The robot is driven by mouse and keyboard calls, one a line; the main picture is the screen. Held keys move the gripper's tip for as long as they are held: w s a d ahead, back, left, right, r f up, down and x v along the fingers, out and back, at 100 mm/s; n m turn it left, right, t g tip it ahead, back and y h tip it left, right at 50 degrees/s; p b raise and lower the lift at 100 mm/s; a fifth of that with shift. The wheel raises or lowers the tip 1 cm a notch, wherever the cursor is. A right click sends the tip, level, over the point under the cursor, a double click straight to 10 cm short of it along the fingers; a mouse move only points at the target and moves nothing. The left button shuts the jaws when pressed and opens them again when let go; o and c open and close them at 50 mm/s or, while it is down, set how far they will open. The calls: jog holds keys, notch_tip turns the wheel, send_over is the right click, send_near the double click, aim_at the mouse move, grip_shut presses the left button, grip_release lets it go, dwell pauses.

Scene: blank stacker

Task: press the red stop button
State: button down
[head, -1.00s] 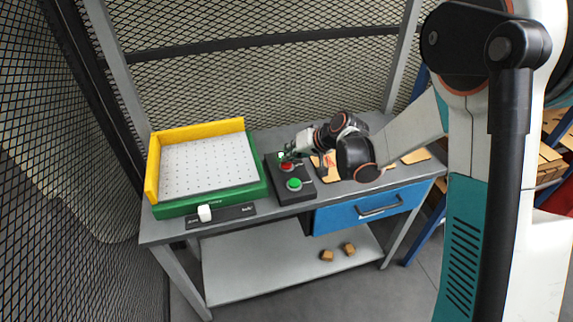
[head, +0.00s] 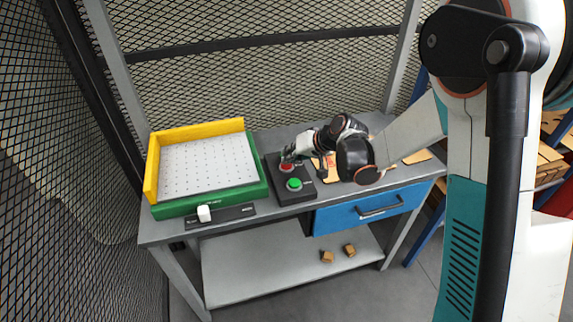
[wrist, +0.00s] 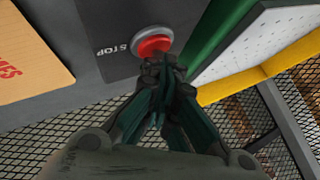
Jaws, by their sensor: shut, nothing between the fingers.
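The red stop button (head: 287,168) sits on the back part of a black control box (head: 304,192) on the bench. In the wrist view the red button (wrist: 152,42) has a silver ring and the word STOP printed beside it. My gripper (head: 288,153) is shut and empty, just behind the button in the head view. In the wrist view its fingertips (wrist: 163,66) overlap the button's lower edge. I cannot tell whether they touch it. A green button (head: 294,184) sits on the same box, nearer the front.
A white perforated plate (head: 208,164) with yellow walls and a green frame stands left of the box. A white slider knob (head: 204,213) is in front of it. Tan pieces lie to the right, above a blue drawer (head: 368,210). Two small blocks lie on the lower shelf (head: 240,270).

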dwell(0.4)
jog(key=shift+r+p, duration=0.55)
jog(key=shift+r, duration=0.3)
jog(key=shift+r+p, duration=1.6)
jog(key=shift+r, duration=0.9)
